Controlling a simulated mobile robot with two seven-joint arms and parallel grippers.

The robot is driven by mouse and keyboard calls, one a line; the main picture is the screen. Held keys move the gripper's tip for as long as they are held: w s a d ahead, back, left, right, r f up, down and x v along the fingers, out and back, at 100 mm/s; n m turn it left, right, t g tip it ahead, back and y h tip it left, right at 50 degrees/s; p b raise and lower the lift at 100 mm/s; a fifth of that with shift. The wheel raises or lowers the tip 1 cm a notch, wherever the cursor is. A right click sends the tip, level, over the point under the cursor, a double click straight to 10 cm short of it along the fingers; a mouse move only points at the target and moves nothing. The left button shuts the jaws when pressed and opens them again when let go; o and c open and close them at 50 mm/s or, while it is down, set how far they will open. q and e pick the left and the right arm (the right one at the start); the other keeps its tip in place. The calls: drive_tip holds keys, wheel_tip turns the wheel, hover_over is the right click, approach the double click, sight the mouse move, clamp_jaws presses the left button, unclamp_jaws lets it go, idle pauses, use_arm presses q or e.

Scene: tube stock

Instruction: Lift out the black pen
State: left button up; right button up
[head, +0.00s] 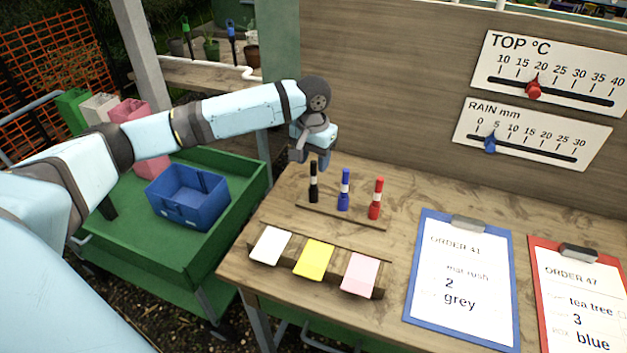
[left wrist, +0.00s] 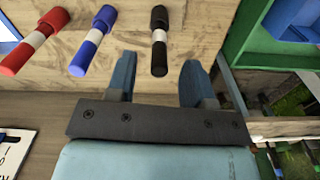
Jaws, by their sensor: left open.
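The black pen (head: 313,183) stands upright at the left end of a low wooden rack (head: 340,216) on the bench, with a white band around its middle. A blue pen (head: 344,190) and a red pen (head: 376,198) stand to its right in the same rack. My left gripper (head: 311,163) is open and empty, just above and beside the top of the black pen. In the left wrist view the black pen (left wrist: 158,40) appears in line with the gap between the two fingers (left wrist: 157,68). My right gripper is not in view.
White, yellow and pink card stacks (head: 314,259) sit in front of the rack. A blue clipboard (head: 461,277) and a red clipboard (head: 583,290) lie to the right. A blue crate (head: 188,196) stands on a green cart (head: 165,248) at left. The wooden panel (head: 400,90) rises behind.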

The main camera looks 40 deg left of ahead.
sight(313, 173)
use_arm(q)
wheel_tip(313, 173, down, 5)
drive_tip(key=shift+r, duration=0.1)
clamp_jaws()
drive_tip(key=shift+r, duration=0.1)
idle(0.3)
